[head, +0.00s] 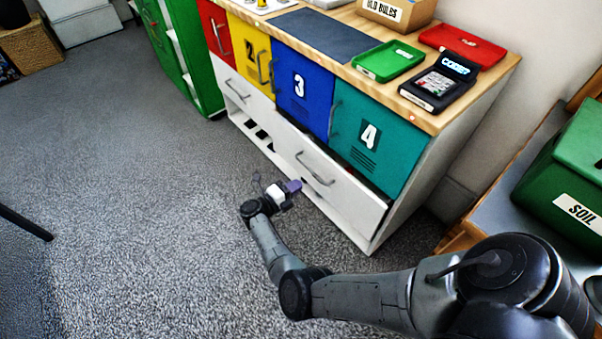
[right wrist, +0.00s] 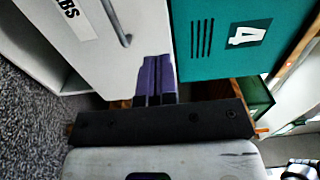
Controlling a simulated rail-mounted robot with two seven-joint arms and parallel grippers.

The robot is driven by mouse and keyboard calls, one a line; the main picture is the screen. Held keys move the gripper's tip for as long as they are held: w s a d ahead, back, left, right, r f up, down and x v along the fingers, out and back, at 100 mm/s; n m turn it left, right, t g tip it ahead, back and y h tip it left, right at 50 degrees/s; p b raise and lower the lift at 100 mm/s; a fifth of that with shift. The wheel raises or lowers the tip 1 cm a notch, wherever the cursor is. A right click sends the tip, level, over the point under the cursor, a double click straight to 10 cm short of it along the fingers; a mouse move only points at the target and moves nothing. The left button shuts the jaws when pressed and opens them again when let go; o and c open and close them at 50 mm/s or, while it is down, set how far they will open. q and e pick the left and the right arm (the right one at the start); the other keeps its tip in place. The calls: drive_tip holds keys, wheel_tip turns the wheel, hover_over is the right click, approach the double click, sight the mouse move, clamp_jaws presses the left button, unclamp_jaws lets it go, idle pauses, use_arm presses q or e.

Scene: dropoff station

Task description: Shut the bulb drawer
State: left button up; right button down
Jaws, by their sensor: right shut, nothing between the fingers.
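The bulb drawer (head: 345,193) is the long white drawer under the blue and teal doors, with a grey bar handle (head: 315,170). A dark gap runs along its top edge, so its front seems to stand slightly out. In the right wrist view its white front (right wrist: 105,60) fills the upper left, with a label ending in "BS" and the handle. My right gripper (head: 290,187) is low in front of the cabinet, by the drawer front. Its purple fingers (right wrist: 156,80) are shut and empty, overlapping the drawer front; contact cannot be told. My left gripper is not in view.
The teal door (head: 375,145) marked 4 is above the drawer. On the wooden top are a green tray (head: 388,60), a card reader (head: 440,82) and a red tray (head: 463,45). A green soil bin (head: 575,165) stands at right. The carpet (head: 130,180) at left is clear.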

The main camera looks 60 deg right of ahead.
drive_tip(key=s+d, duration=0.1)
drive_tip(key=b, duration=0.2)
approach(328, 162)
drive_tip(key=d, duration=0.3)
drive_tip(key=s+d, duration=0.2)
drive_tip(key=shift+d, duration=0.35)
drive_tip(key=shift+s+d+b, duration=0.1)
drive_tip(key=shift+d+b, duration=0.25)
drive_tip(key=shift+d+r, duration=0.15)
drive_tip(key=shift+d, duration=0.3)
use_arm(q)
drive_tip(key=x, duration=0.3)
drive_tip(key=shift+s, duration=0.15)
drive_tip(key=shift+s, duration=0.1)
use_arm(e)
drive_tip(key=shift+a, duration=0.1)
